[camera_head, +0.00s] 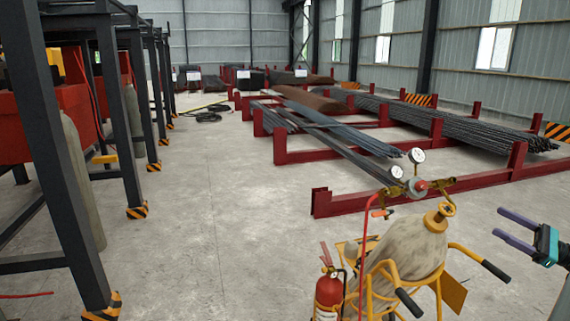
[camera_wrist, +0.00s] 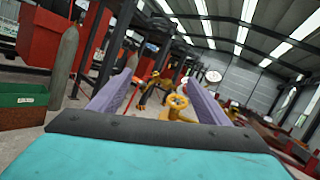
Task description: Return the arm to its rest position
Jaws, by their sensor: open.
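My gripper (camera_head: 513,232) is at the right edge of the head view, with two purple-grey fingers apart and nothing between them. It points left, to the right of the gas cylinder cart (camera_head: 462,250). In the wrist view the two fingers of my gripper (camera_wrist: 180,95) are spread, with the cart's yellow valve wheel (camera_wrist: 176,101) beyond them. The rest of my arm is mostly out of the head view.
The cart carries a cylinder (camera_head: 408,255) with gauges; a fire extinguisher (camera_head: 329,293) stands beside it. Red racks (camera_head: 345,203) hold rebar bundles (camera_head: 450,125). Dark steel frames (camera_head: 60,170) line the left. A green bin (camera_wrist: 22,97) shows at left in the wrist view.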

